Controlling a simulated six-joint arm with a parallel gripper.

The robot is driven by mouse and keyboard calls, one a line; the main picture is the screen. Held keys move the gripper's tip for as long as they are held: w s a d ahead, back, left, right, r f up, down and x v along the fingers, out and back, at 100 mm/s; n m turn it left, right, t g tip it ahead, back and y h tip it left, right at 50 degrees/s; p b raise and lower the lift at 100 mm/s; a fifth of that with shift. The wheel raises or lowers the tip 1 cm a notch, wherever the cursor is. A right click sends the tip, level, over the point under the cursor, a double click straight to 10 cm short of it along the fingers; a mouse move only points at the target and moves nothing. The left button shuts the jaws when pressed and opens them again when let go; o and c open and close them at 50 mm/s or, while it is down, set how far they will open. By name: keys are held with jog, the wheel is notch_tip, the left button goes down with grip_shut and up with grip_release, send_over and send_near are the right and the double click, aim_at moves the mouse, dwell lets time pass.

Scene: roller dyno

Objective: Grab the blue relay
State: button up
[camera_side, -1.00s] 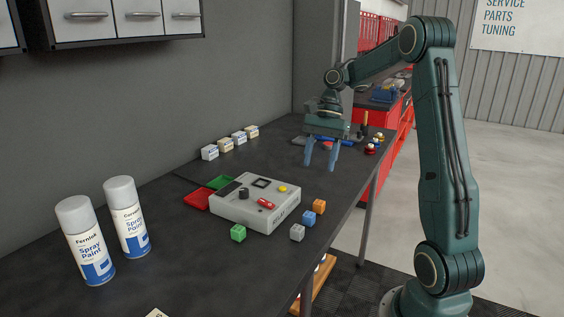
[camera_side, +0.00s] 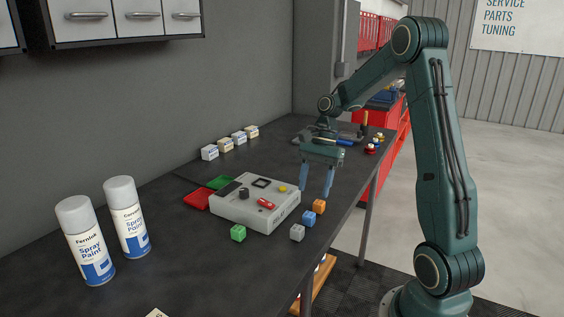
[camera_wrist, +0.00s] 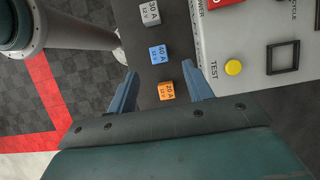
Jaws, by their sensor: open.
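The blue relay (camera_side: 309,218) is a small cube on the dark bench, between the orange relay (camera_side: 319,206) and the grey relay (camera_side: 297,232). In the wrist view the blue relay (camera_wrist: 158,54) reads 40 A and lies ahead of the fingertips, roughly in line with the gap. The orange relay (camera_wrist: 166,91) is closer, between the two fingers. My gripper (camera_side: 316,194) is open and empty, pointing down above the bench beyond the orange relay; it also shows in the wrist view (camera_wrist: 160,80).
The grey relay tester box (camera_side: 258,205) stands beside the relays. A green relay (camera_side: 238,233) lies in front of it. Red (camera_side: 197,199) and green (camera_side: 220,182) trays are behind. Two spray cans (camera_side: 127,217) stand at left. The bench edge runs close to the relays.

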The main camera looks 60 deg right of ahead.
aim_at(309, 214)
jog(key=shift+x, duration=0.9)
jog(key=shift+x, duration=2.6)
jog(key=shift+s, duration=0.1)
jog(key=c, duration=1.1)
jog(key=shift+o, duration=0.2)
jog(key=shift+r, duration=0.15)
notch_tip(309, 214, up, 10)
